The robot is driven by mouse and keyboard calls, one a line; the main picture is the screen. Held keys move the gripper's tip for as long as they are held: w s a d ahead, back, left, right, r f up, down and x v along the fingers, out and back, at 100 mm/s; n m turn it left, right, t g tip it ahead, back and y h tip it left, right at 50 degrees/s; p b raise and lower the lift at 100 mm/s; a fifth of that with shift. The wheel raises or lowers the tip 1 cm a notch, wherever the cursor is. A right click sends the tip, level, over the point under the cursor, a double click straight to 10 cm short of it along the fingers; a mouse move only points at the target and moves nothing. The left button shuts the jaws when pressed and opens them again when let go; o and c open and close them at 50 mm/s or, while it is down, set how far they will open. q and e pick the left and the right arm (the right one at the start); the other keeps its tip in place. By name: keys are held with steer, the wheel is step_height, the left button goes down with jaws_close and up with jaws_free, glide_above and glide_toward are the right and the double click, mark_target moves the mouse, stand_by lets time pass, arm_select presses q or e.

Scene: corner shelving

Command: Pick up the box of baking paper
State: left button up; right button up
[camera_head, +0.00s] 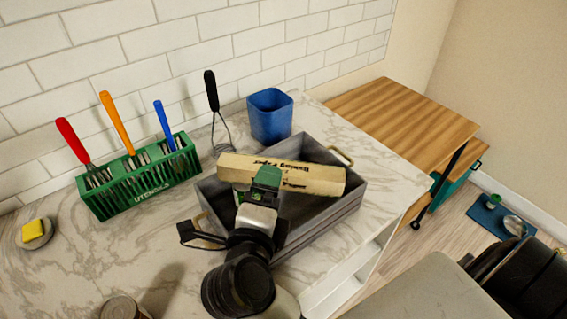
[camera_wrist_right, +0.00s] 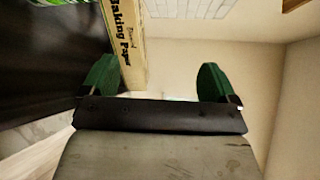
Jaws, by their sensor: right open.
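The box of baking paper (camera_head: 318,182) is long and beige with dark lettering. In the head view it lies across the top of a grey tray (camera_head: 345,209), and part of it is hidden behind my right gripper (camera_head: 267,176). In the right wrist view the box (camera_wrist_right: 124,45) runs up from beside the left green finger. My right gripper (camera_wrist_right: 157,76) is open there, with wide free space between the box and the other finger. I cannot tell whether the left finger touches the box. My left gripper is not in view.
A green utensil holder (camera_head: 140,181) with coloured-handled tools stands left of the tray. A blue cup (camera_head: 270,117) and a black-handled whisk (camera_head: 213,105) are behind it. A yellow sponge (camera_head: 33,230) sits far left. A can (camera_head: 120,308) stands at the front.

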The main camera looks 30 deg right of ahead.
mark_target(307, 178)
steer(key=w+d+f, duration=0.2)
steer(key=w+d+f+g+p, duration=0.1)
steer(key=w+d+f, duration=0.1)
steer(key=w, duration=0.1)
steer(key=w+d+f+g+y+p, duration=0.1)
steer(key=w+d+f, duration=0.1)
steer(key=shift+w+f, duration=0.15)
steer(key=shift+f, duration=0.05)
stand_by(0.4)
steer(key=shift+c, duration=1.2)
steer(key=c, duration=1.4)
steer(key=shift+o, duration=0.2)
